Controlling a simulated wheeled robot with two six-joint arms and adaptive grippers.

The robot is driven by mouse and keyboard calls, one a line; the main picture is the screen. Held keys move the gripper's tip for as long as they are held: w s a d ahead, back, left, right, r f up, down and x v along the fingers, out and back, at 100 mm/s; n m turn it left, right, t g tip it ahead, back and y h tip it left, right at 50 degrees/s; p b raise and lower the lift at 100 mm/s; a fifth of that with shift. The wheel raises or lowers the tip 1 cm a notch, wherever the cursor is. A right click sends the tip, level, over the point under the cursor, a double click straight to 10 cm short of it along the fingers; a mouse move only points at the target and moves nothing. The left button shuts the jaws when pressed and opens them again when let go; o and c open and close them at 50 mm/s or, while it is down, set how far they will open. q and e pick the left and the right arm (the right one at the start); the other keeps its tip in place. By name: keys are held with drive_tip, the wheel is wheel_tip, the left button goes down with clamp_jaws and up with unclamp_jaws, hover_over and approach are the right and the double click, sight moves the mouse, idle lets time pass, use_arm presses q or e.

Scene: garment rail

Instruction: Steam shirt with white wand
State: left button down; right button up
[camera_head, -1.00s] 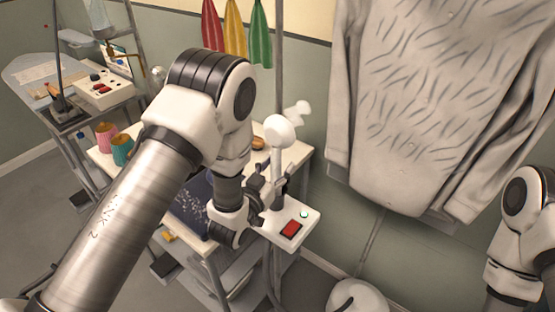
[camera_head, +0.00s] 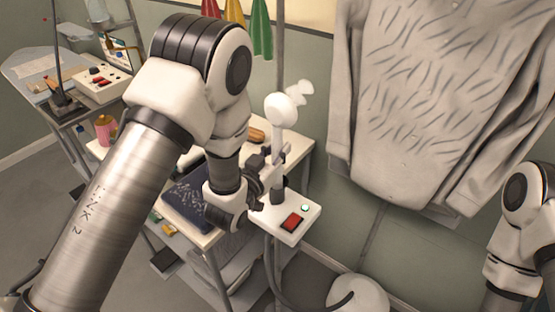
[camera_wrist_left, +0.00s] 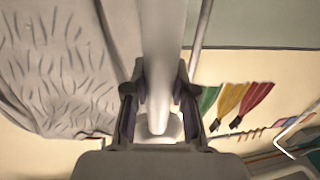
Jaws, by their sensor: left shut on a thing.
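The white wand (camera_head: 279,140) has a rounded head and stands nearly upright at the near edge of the table. My left gripper (camera_head: 268,178) is shut around its handle, and the wand (camera_wrist_left: 163,50) also runs between the fingers (camera_wrist_left: 160,105) in the left wrist view. Its lower end is at the holder on the white steamer box (camera_head: 302,232); I cannot tell whether it still touches. The light grey shirt (camera_head: 400,120) hangs at the right with many dark crease marks on its front. The shirt also shows at left in the left wrist view (camera_wrist_left: 60,70). My right gripper is out of frame.
A white tabletop (camera_head: 298,150) lies behind my left arm. A hose runs down from the box to a round white unit (camera_head: 358,296) on the floor. Coloured cloths (camera_head: 262,30) hang on the wall. A bench (camera_head: 40,75) stands far left. Space between wand and shirt looks clear.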

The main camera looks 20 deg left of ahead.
sight(277, 99)
use_arm(q)
wheel_tip(277, 99, up, 8)
drive_tip(key=shift+r, duration=0.1)
drive_tip(key=shift+r+p, duration=2.5)
drive_tip(key=shift+r, duration=1.4)
drive_tip(key=shift+s, duration=0.1)
drive_tip(key=shift+f, duration=0.15)
